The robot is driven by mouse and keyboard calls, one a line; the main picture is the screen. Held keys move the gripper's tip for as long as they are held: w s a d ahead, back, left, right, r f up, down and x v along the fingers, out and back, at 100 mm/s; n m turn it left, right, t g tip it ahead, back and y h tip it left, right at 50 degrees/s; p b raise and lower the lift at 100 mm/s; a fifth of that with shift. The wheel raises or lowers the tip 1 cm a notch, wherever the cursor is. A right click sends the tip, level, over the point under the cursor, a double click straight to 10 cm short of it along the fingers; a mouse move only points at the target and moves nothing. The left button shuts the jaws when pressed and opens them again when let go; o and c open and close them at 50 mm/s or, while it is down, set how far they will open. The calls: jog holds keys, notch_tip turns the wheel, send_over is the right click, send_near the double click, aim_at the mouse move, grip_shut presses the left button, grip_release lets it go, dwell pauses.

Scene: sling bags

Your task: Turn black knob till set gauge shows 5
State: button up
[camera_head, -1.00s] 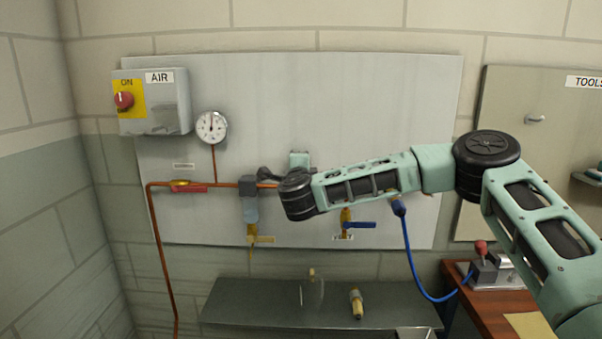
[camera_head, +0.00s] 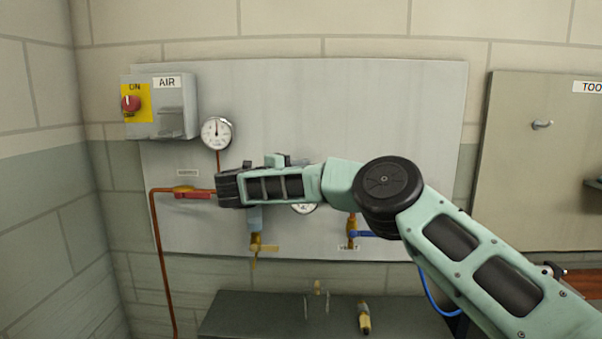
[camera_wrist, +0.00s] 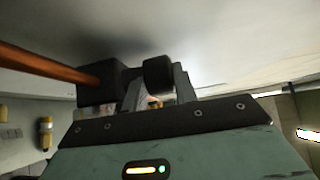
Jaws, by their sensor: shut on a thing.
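The black knob (camera_wrist: 158,75) shows in the wrist view, in front of a dark block on the copper pipe. My gripper (camera_wrist: 158,82) is shut on it, with one grey finger on each side. In the head view my arm hides the knob and most of the gripper. A white round gauge (camera_head: 304,209) shows only its lower edge below my arm; its needle and reading are hidden. Another gauge (camera_head: 216,132), above on the copper riser, is in full view with its needle near upright; I cannot read its numbers.
The AIR box (camera_head: 160,107) with a red switch is at upper left. A copper pipe (camera_head: 156,240) with a red-handled valve (camera_head: 192,195) runs along the left. Brass valves hang below my arm. A dark shelf (camera_head: 255,315) lies beneath, and a tool board (camera_head: 520,180) is at right.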

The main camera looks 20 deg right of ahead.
jog(key=shift+w+m+g+h+p, duration=0.2)
jog(key=shift+m+g+h+p, duration=0.55)
jog(key=shift+m+g, duration=0.6)
jog(key=shift+n+g, duration=0.25)
jog(key=o, duration=0.7)
